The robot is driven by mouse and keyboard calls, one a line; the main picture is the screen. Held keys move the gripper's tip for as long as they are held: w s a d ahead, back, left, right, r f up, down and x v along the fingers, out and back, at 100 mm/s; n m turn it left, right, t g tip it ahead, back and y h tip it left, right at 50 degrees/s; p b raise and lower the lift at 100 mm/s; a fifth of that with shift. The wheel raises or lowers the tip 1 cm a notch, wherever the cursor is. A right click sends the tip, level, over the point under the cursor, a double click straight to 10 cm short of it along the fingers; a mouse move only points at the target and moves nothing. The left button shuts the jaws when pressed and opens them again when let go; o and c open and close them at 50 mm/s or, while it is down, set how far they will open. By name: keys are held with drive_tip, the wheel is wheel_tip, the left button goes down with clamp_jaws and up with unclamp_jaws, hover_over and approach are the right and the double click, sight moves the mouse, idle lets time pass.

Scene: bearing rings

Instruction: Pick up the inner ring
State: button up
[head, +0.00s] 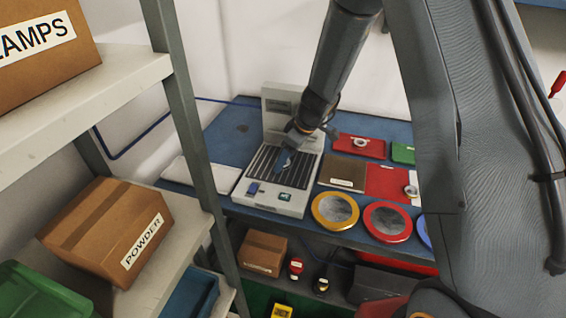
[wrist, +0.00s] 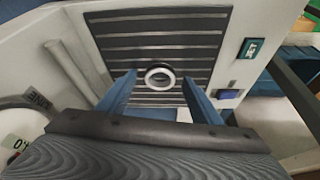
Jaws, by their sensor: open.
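A small pale ring (wrist: 149,75) lies flat on the dark slatted plate (wrist: 120,41) of a grey machine in the wrist view. My gripper (wrist: 159,78) is open, with one blue finger on either side of the ring and visible space between. In the head view my gripper (head: 287,158) points down over the slatted bed of the machine (head: 272,199). The ring cannot be made out there, behind or under the gripper. Whether the fingertips are level with the ring is hard to tell.
Red mats (head: 387,180) to the right hold other ring-like parts (head: 411,191). A yellow-rimmed dish (head: 318,212) and a red-rimmed dish (head: 370,222) stand at the front of the blue table (head: 231,133). A shelf post (head: 187,120) rises at left. The machine's upright back (head: 277,104) stands behind the bed.

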drive_tip(key=c, duration=1.3)
drive_tip(key=shift+r, duration=0.1)
